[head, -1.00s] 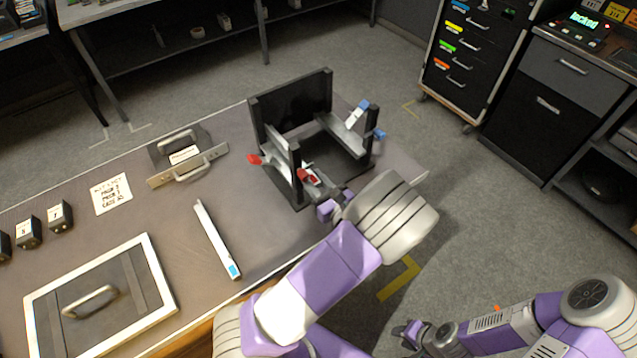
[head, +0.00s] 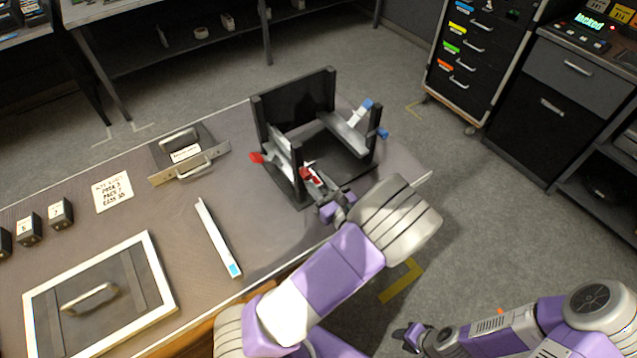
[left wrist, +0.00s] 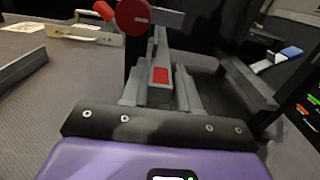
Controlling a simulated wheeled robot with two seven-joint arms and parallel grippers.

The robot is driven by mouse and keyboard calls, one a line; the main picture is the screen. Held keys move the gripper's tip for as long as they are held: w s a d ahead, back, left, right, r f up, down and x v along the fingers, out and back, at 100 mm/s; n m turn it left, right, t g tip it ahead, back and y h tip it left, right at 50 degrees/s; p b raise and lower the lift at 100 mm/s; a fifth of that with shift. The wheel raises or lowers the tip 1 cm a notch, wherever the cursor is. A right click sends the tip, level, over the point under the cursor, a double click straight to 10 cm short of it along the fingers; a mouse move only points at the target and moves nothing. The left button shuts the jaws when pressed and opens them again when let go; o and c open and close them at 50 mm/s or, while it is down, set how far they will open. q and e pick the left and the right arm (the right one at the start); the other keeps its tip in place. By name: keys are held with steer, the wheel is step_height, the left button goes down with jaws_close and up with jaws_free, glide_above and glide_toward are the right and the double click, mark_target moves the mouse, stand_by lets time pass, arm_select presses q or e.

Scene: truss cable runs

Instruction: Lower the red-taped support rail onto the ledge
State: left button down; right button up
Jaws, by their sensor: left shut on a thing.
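The support rail with red tape (left wrist: 160,75) is a grey channel, running away from my left gripper in the left wrist view. In the head view my left gripper (head: 320,190) is shut on its near end, at the front left of a black frame (head: 292,90). A red knob (left wrist: 133,15) stands close to the rail; a red part also shows at the frame's left (head: 256,157). The ledge is hard to make out, and contact between it and the rail cannot be told. My right gripper (head: 408,337) is low, away from the table; its fingers are unclear.
A grey rail with blue parts (head: 345,133) is on the frame's right side. A loose white channel with a blue end (head: 217,238), a panel with a handle (head: 148,255) and a handled bracket (head: 190,165) lie left on the table (head: 180,215).

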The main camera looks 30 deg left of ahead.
arm_select(q)
steer(key=shift+s+a+f+b, duration=0.15)
steer(key=shift+a+f+b, duration=0.1)
steer(key=shift+f, duration=0.3)
steer(key=shift+s+a+f+b, duration=0.1)
steer(key=shift+a+f+b, duration=0.1)
steer(key=shift+f, duration=0.3)
steer(key=c, duration=0.8)
jaws_free()
steer(key=shift+d, duration=0.35)
steer(key=shift+s+d+f+p, duration=0.1)
steer(key=shift+s+d+p, duration=0.05)
steer(key=shift+d+p, duration=0.15)
steer(key=v, duration=0.4)
steer(key=r+p+v, duration=0.1)
steer(key=v, duration=0.2)
steer(key=shift+w+d, duration=0.15)
steer(key=shift+w, duration=0.2)
